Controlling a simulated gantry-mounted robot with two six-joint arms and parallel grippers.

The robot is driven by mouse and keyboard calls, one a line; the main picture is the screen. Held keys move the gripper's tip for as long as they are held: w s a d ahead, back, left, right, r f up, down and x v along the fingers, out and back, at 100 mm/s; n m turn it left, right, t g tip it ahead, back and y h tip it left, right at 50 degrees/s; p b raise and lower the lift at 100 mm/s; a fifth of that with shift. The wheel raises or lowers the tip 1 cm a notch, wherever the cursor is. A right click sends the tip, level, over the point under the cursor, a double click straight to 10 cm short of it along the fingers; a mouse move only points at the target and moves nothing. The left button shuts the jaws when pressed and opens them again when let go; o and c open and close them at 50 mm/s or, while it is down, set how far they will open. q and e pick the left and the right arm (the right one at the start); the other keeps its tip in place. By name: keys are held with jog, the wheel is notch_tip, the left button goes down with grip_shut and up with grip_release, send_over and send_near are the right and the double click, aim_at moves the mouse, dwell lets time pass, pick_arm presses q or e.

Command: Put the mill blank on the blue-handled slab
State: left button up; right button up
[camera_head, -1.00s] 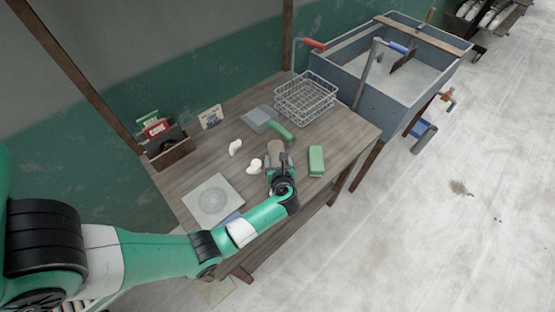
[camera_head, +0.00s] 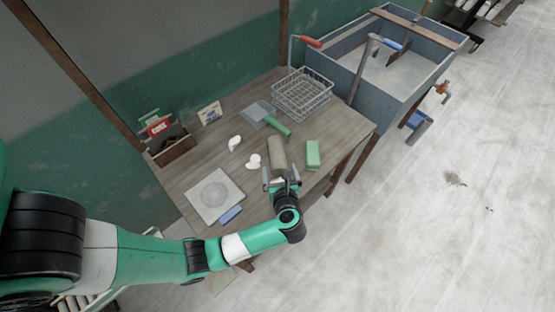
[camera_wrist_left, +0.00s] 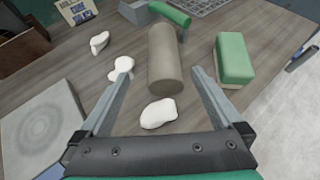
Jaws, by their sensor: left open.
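The mill blank, seemingly the grey-brown cylinder (camera_head: 277,150), is on the table just beyond my left gripper (camera_head: 281,179). In the left wrist view the cylinder (camera_wrist_left: 164,58) is ahead of and between the spread fingers (camera_wrist_left: 161,78), with nothing gripped. The blue-handled slab (camera_head: 203,206) is a pale square plate at the table's left front, empty, its blue handle (camera_head: 230,215) facing the front edge. My right gripper is not in view.
White clay lumps (camera_head: 253,161) lie left of the cylinder; one (camera_wrist_left: 158,113) is close between my fingers. A green block (camera_head: 313,155) is at its right. A wire basket (camera_head: 301,93), a card (camera_head: 210,114) and a wooden box (camera_head: 174,149) stand behind. A sink (camera_head: 369,88) adjoins.

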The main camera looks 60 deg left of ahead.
pick_arm(q)
jog(key=shift+s+d+r, duration=0.15)
jog(key=shift+d+r, duration=0.05)
jog(key=shift+d, duration=0.15)
